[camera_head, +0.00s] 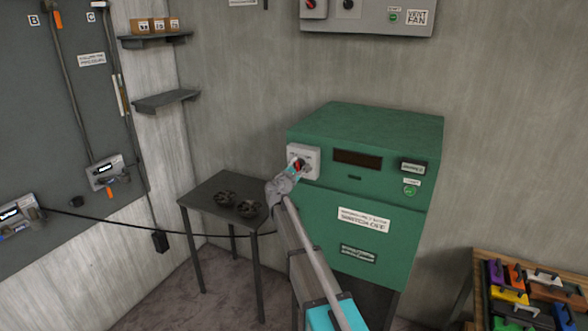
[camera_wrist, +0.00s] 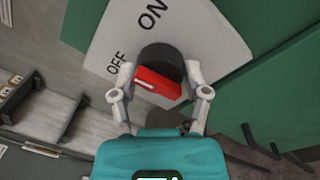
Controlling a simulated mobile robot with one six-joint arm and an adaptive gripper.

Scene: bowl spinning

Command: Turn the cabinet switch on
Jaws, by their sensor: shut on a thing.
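The green cabinet (camera_head: 365,215) stands against the back wall. Its switch is a white plate (camera_head: 309,153) at the upper left of its front, with a red and black knob (camera_head: 300,163). In the wrist view the plate (camera_wrist: 195,35) reads OFF at the left and ON at the top. The red handle (camera_wrist: 158,83) of the black knob lies slightly slanted, with its white mark at the left end, on the OFF side. My gripper (camera_head: 294,168) is at the knob, one finger on each side of the red handle, shut on it. The gripper partly hides the knob in the head view.
A small dark table (camera_head: 225,188) with two dark round objects stands left of the cabinet. A wooden table (camera_head: 482,262) with colored items is at the lower right. A vent fan panel (camera_head: 370,17) hangs above. A dark cable (camera_head: 130,228) runs behind the small table.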

